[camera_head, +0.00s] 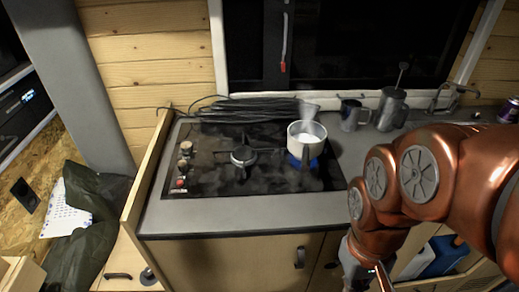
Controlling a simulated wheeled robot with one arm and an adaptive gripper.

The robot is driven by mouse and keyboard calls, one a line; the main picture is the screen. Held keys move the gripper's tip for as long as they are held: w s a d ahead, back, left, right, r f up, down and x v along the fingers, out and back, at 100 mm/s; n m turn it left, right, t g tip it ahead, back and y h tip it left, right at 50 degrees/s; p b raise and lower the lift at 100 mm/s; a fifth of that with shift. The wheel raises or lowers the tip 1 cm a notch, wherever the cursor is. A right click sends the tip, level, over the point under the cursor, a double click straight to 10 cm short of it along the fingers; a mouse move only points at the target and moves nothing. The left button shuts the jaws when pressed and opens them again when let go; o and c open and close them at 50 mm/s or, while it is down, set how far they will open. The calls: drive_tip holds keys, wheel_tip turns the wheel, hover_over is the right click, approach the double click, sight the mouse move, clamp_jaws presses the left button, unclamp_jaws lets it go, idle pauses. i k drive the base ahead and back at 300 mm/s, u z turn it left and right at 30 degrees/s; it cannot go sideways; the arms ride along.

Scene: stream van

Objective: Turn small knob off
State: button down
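The black stovetop (262,185) is set in a grey counter. Its knobs stand in a column along its left edge: a back knob (186,147), a middle knob (182,164) and a smaller-looking red-marked front knob (180,183). I cannot tell for sure which is the small knob, nor how each is turned. A blue flame (293,160) burns under a pot (306,141) on the right burner. The left burner (243,155) is bare, with no visible flame. My orange arm comes in from the right and bends down at the counter's front; my gripper is below the frame.
Dark cables (250,109) lie behind the stove. A metal mug (352,114) and a taller jug (391,108) stand to its right. A wooden side panel (147,179) rises left of the knobs. The counter strip before the stove is clear.

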sight(183, 165)
drive_tip(key=u, duration=0.1)
drive_tip(key=k, duration=0.4)
drive_tip(key=u, duration=1.45)
drive_tip(key=i, duration=0.95)
drive_tip(key=z, duration=0.2)
